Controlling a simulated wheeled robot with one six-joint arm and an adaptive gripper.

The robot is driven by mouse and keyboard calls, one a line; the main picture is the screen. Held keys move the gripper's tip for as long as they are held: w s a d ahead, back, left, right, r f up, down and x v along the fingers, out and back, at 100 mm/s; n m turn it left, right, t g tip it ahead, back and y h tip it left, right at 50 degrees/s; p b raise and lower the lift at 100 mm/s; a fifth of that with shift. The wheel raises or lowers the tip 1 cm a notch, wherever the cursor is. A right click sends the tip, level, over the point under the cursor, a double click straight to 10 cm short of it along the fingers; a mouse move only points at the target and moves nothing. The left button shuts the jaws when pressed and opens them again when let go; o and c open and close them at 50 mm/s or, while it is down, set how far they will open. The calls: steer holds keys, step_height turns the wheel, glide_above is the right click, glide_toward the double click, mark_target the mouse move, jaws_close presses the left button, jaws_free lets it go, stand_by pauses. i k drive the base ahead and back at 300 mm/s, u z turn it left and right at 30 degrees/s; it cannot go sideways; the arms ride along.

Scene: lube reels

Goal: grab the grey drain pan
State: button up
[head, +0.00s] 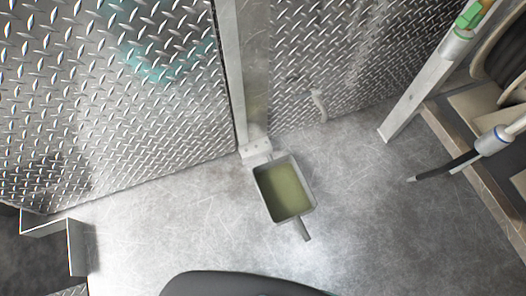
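The grey drain pan (302,176) sits upright on the metal floor near the middle of the head view. It is a square, open-topped pan with a flat greenish surface inside; I cannot tell whether that is liquid. A short grey handle (303,231) sticks out from its near side, towards the lower right. The pan's far corner is close to the foot of a metal post; I cannot tell if they touch. My gripper is not in view, and nothing is seen holding the pan.
Diamond-plate walls (110,100) and the metal post (246,80) stand behind the pan. A small pale handle (319,106) is on the back wall. At right are a rack post (415,98), a reel (503,55) and a dark-tipped nozzle (450,165). Floor around the pan's near side is clear.

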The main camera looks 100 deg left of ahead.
mark_target(286, 195)
steer(key=u, duration=2.1)
steer(key=k, duration=0.65)
steer(key=u, duration=1.25)
